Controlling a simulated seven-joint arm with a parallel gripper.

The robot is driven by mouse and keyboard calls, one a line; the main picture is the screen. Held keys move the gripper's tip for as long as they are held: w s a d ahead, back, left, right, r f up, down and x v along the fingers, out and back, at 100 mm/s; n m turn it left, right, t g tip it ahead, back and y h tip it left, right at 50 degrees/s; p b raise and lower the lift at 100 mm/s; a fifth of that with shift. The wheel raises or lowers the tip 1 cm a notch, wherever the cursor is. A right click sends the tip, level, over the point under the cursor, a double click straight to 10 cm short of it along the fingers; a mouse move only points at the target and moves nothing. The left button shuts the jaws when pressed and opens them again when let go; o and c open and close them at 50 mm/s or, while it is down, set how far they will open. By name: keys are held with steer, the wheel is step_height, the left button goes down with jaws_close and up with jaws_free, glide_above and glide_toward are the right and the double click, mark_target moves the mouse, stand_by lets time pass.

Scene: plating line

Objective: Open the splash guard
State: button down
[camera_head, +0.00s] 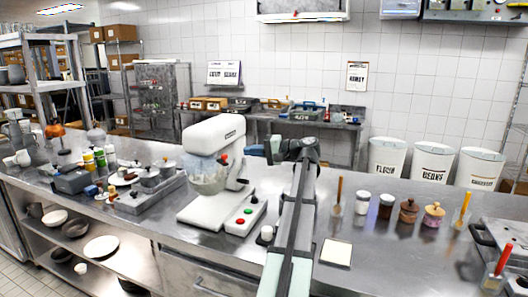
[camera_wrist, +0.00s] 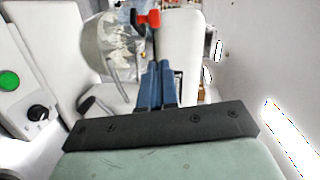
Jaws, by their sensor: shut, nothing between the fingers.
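The white stand mixer (camera_head: 212,136) stands on the steel counter. Its clear splash guard (camera_head: 208,175) sits around the bowl area, below the mixer head, with a red knob (camera_head: 223,159) on its right side. In the wrist view the guard (camera_wrist: 108,42) is at upper left, and the red knob (camera_wrist: 148,19) on its dark stem is just beyond my fingertips. My gripper (camera_head: 258,150) is to the right of the mixer, pointing at it. Its blue fingers (camera_wrist: 159,70) are shut and empty, apart from the knob as far as I can see.
A control box with green and red buttons (camera_head: 244,216) stands at the mixer's base. A grey tray with pots (camera_head: 150,188) is to the left. Jars (camera_head: 386,205) and a white square board (camera_head: 336,252) are to the right of my arm.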

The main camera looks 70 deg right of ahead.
steer(key=shift+w+a+f, duration=0.2)
steer(key=shift+w+a, duration=0.65)
steer(key=shift+w, duration=0.1)
steer(key=shift+w+a+f, duration=0.2)
steer(key=shift+w+a, duration=0.6)
steer(key=shift+w, duration=0.15)
steer(key=w+a+m+h, duration=0.3)
steer(key=a+h, duration=0.1)
steer(key=a, duration=0.1)
steer(key=shift+a+h, duration=0.3)
steer(key=shift+a, duration=0.1)
steer(key=s+r, duration=0.1)
steer(key=s, duration=1.2)
steer(key=shift+a+r, duration=0.2)
steer(key=shift+r, duration=0.2)
